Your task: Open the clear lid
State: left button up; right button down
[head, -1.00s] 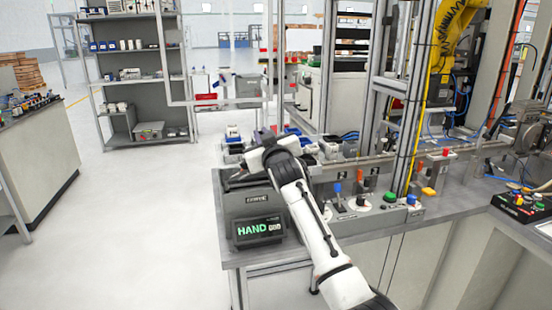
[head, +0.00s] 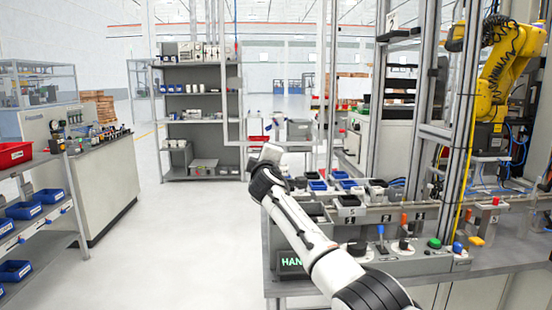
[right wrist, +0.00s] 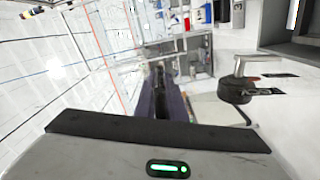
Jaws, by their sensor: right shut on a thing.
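I cannot clearly make out the clear lid in either view. A grey box (head: 291,263) with a green lit display stands at the left end of the bench, partly behind my right arm. My right gripper is at the far end of my white arm, above and behind this box; the wrist hides its fingertips in the head view. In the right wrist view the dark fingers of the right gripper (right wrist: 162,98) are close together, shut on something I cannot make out. My left gripper is in neither view.
Black and blue bins (head: 348,203) stand behind the bench controls. A joystick and buttons (head: 434,243) are right of my forearm. A yellow robot arm (head: 492,85) is at the back right. Grey shelves (head: 205,75) stand at the back. The floor (head: 190,235) at left is clear.

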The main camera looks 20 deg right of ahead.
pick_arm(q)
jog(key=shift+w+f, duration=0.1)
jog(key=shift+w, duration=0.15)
pick_arm(e)
jog(key=shift+w+a+f+n, duration=0.25)
jog(key=shift+a+n, duration=0.2)
jog(key=shift+a, duration=0.2)
jog(key=shift+w+a+f+n, duration=0.1)
jog(key=shift+w+a+n, duration=0.1)
jog(key=shift+a+n, duration=0.4)
jog(key=shift+w+a+f+n, duration=0.25)
jog(key=shift+a+n, duration=0.1)
jog(key=shift+a, duration=0.35)
jog(key=c, duration=1.9)
grip_release()
jog(key=shift+r, duration=0.1)
jog(key=v, duration=1)
jog(key=shift+s, duration=0.15)
